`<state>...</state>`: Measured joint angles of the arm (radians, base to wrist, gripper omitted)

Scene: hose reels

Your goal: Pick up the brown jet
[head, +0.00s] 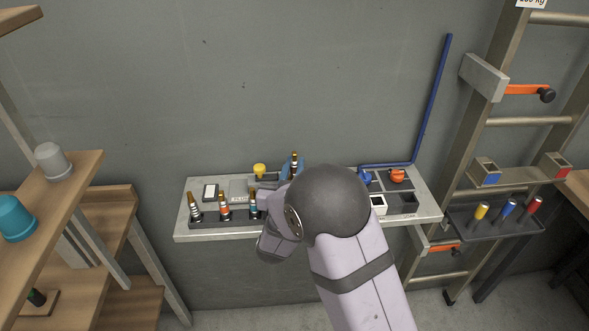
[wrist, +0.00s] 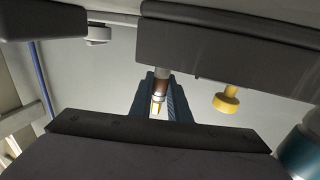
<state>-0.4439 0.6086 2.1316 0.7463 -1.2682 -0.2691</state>
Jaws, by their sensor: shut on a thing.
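The brown jet (wrist: 160,88) is between the two dark blue fingers of my gripper (wrist: 159,106) in the wrist view. The fingers are shut on it. It has a brown band, a pale part and a gold tip. In the head view the jet (head: 294,158) stands about upright between the blue fingers (head: 291,168) over the back of the grey shelf (head: 182,228). My own arm hides the rest of the gripper and part of the shelf, so I cannot tell if the jet's base is clear of its seat.
Similar jets stand in a dark rack at the shelf's front left, one with an orange band (head: 225,208). A yellow piece (head: 259,171) is close beside the held jet. An orange piece (head: 397,175) and trays lie right. A ladder (head: 478,150) stands right, wooden shelves (head: 85,175) left.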

